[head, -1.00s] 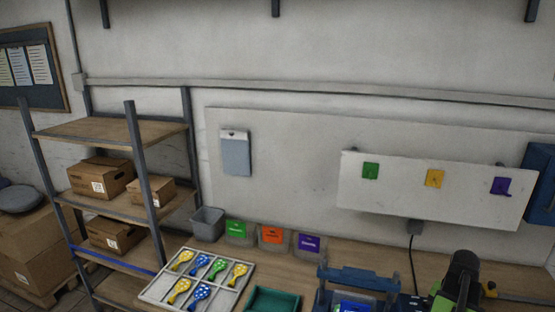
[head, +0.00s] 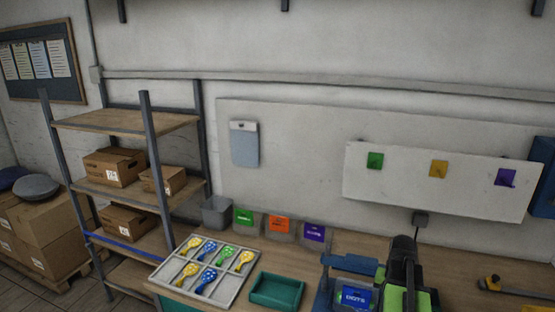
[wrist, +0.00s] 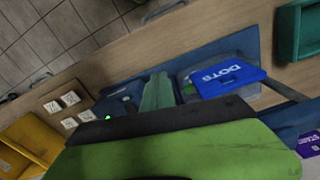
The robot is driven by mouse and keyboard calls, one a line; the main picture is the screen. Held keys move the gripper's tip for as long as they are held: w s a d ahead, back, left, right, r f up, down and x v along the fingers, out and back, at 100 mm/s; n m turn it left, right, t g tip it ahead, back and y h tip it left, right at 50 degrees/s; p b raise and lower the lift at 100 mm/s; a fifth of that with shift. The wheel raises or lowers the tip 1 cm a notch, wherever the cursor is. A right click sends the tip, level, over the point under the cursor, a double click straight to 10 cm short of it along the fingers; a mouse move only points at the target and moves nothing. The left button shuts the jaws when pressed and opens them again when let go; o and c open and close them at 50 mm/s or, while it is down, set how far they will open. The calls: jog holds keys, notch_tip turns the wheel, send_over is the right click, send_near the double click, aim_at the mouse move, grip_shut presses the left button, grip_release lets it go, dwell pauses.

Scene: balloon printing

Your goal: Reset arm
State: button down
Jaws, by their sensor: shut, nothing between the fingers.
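My gripper (wrist: 158,92) shows in the wrist view as pale green fingers held together, shut and empty. They are in front of a blue printing frame (wrist: 225,50) and left of a blue plate marked DOTS (wrist: 228,77). In the head view my black and green arm stands at the lower right, beside the blue frame (head: 350,262) and its blue plate (head: 355,297). The fingers cannot be made out there.
A tray (head: 240,285) of several yellow, blue and green balloons lies left of an empty green tray (head: 277,290). A grey bin (head: 216,212) and green, orange and purple labelled bins stand behind. A yellow tray (wrist: 30,145) is at the wrist view's left.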

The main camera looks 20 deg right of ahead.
jog(key=w+a+f+n+b, duration=0.15)
jog(key=w+a, duration=0.25)
jog(key=a, duration=0.5)
jog(key=w+a+f+n+b, duration=0.1)
jog(key=w+a+f+n, duration=0.2)
jog(key=a, duration=0.7)
jog(key=a+n+b, duration=0.2)
jog(key=a+n, duration=0.3)
jog(key=a, duration=1.2)
jog(key=shift+a+f, duration=0.25)
jog(key=shift+w, duration=0.1)
